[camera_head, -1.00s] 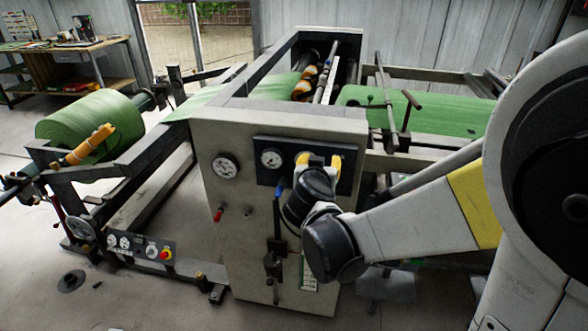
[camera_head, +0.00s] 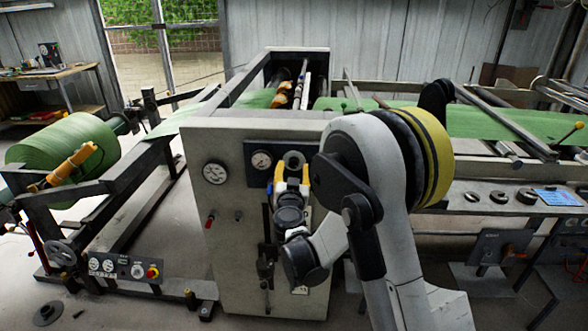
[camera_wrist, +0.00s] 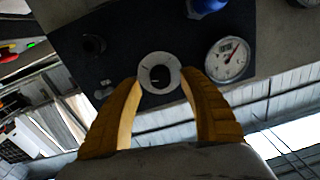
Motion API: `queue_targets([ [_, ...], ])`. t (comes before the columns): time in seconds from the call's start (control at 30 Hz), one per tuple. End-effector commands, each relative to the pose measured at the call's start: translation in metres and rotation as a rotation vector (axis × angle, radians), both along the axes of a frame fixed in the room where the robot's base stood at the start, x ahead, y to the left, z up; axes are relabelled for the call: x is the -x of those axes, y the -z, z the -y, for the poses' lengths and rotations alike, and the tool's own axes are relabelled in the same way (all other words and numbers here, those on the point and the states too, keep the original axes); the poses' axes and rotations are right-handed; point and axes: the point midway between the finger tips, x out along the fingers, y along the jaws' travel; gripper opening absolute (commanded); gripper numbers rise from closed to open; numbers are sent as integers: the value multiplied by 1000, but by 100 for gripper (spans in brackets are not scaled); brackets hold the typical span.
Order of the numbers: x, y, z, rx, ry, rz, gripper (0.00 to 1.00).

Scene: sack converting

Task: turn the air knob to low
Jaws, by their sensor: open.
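A round dark knob with a pale ring (camera_wrist: 160,73) sits on a dark panel (camera_wrist: 130,20) in the wrist view, presumably the air knob; its label cannot be read. My gripper (camera_wrist: 160,82) is open, with its yellow fingertips on either side of the knob. I cannot tell whether they touch it. In the head view my gripper (camera_head: 293,170) is in front of the dark panel on the grey machine cabinet and hides part of it. A white dial gauge (camera_wrist: 230,58) is right of the knob in the wrist view and left of my gripper in the head view (camera_head: 261,160).
A blue part (camera_wrist: 205,6) and a dark round fitting (camera_wrist: 93,45) are near the knob. Another gauge (camera_head: 214,173) and a red knob (camera_head: 209,221) are on the cabinet. A green roll (camera_head: 62,151) stands left. A rail with several dark rings (camera_head: 499,196) is right.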

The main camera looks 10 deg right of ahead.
Motion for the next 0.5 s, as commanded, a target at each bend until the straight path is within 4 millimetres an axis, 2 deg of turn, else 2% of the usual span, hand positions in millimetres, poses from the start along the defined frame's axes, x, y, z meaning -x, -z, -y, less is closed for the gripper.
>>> queue_targets([
  [0.1, -15, 1, 4, 0, 0, 0, 50],
  [0.2, -22, 1, 6, 0, 0, 0, 50],
  [0.5, -24, -1, 7, 0, 0, 0, 50],
])
